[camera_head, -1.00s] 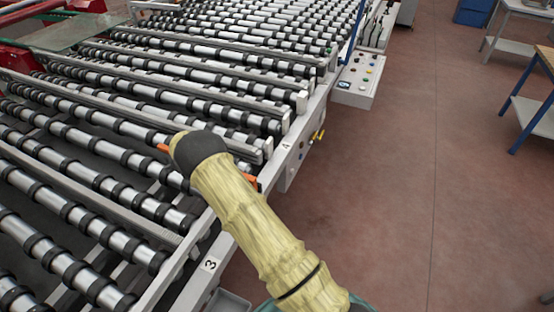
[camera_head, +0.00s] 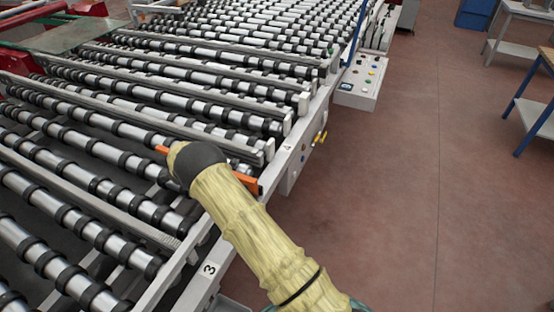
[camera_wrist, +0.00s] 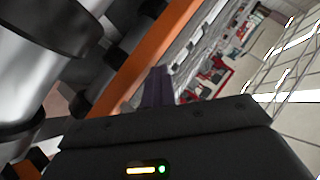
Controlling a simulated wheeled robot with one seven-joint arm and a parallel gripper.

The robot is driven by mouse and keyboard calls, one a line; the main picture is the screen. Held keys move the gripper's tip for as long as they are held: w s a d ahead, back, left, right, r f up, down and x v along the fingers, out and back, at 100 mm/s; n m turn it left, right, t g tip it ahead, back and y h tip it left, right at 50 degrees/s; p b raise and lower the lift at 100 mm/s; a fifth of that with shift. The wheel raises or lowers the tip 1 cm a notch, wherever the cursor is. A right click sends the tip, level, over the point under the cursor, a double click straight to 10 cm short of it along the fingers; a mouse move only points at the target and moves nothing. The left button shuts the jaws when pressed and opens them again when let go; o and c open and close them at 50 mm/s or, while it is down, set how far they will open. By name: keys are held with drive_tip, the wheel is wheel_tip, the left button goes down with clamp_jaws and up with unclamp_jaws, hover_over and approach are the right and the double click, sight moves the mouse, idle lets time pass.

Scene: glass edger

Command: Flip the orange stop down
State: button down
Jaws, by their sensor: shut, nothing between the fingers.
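The orange stop (camera_head: 246,182) shows on both sides of my arm's dark end in the head view, near the rollers' right edge. My arm hides its middle. In the wrist view the stop (camera_wrist: 150,58) is a long orange bar running diagonally just left of my fingers. My gripper (camera_wrist: 160,86) is shut and empty, its dark fingers close beside the bar. I cannot tell whether they touch it. In the head view the fingers are hidden behind my wrist, and I cannot tell the stop's exact tilt.
Rows of rollers (camera_head: 100,188) with black rings fill the left, with a pale side rail (camera_head: 185,285). A control box (camera_head: 360,88) with buttons stands farther back on the right. A yellow lever (camera_head: 320,138) sticks out from the frame.

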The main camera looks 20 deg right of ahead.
drive_tip(key=shift+s+a+p, duration=0.2)
drive_tip(key=shift+a+p, duration=0.2)
drive_tip(key=shift+a, duration=0.05)
drive_tip(key=r, duration=0.1)
drive_tip(key=r+p, duration=0.1)
drive_tip(key=r, duration=0.1)
drive_tip(key=r+p, duration=0.1)
drive_tip(key=shift+w+d+r, duration=0.15)
drive_tip(key=shift+w+d, duration=0.05)
drive_tip(key=shift+w, duration=0.05)
drive_tip(key=s+a+r+b, duration=0.2)
drive_tip(key=s+a+r, duration=0.2)
drive_tip(key=s+r, duration=0.1)
drive_tip(key=shift+r+b, duration=0.4)
drive_tip(key=shift+r, duration=0.4)
drive_tip(key=shift+s+a, duration=0.2)
